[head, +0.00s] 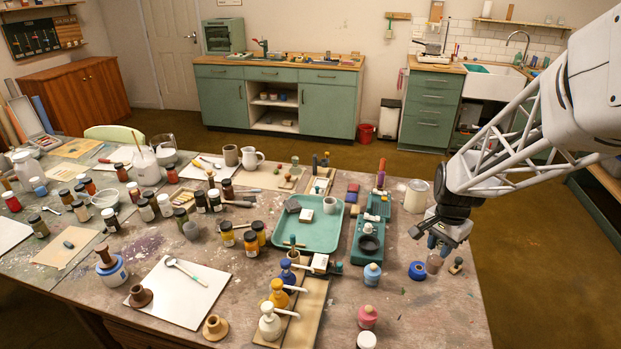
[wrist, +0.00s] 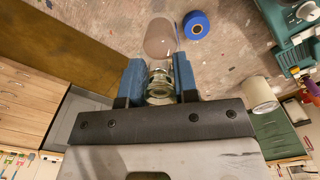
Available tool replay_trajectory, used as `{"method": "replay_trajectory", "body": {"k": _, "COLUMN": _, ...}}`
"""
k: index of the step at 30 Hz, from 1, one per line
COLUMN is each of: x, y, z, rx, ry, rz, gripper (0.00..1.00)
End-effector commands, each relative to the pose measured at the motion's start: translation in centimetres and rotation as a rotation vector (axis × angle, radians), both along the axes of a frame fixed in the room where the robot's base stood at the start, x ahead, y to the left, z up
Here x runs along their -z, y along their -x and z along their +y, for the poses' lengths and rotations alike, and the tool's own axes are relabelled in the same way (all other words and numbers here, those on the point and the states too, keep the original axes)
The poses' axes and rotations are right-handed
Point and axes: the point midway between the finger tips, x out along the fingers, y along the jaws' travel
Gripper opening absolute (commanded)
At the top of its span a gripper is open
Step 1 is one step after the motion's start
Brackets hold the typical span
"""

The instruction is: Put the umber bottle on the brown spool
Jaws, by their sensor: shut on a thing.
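My gripper (head: 437,243) is at the right end of the table, pointing down. It is shut on a small clear bottle with dull brown contents, which fits the umber bottle (head: 434,263). In the wrist view the bottle (wrist: 158,40) shows its glass neck between the blue finger pads. I cannot tell whether its base touches the table.
A blue spool (head: 417,270) is just left of the held bottle. A blue bottle (head: 372,275), a pink bottle (head: 367,316) and pump bottles (head: 270,322) stand between my gripper and the brown spools. A teal tray (head: 320,238) lies behind. The front right table surface is mostly clear.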

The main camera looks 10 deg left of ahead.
Motion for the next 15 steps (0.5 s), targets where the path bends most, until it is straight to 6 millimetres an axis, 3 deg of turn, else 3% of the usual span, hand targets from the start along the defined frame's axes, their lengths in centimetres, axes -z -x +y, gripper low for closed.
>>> {"method": "replay_trajectory", "body": {"k": 3, "x": -1.4, "y": -4.0, "z": -0.1, "rx": -0.087, "ry": 0.0, "rz": -0.001, "gripper": 0.0}}
{"method": "replay_trajectory", "body": {"k": 15, "x": -6.0, "y": -15.9, "z": 0.7, "rx": -0.389, "ry": 0.0, "rz": -0.001, "gripper": 0.0}}
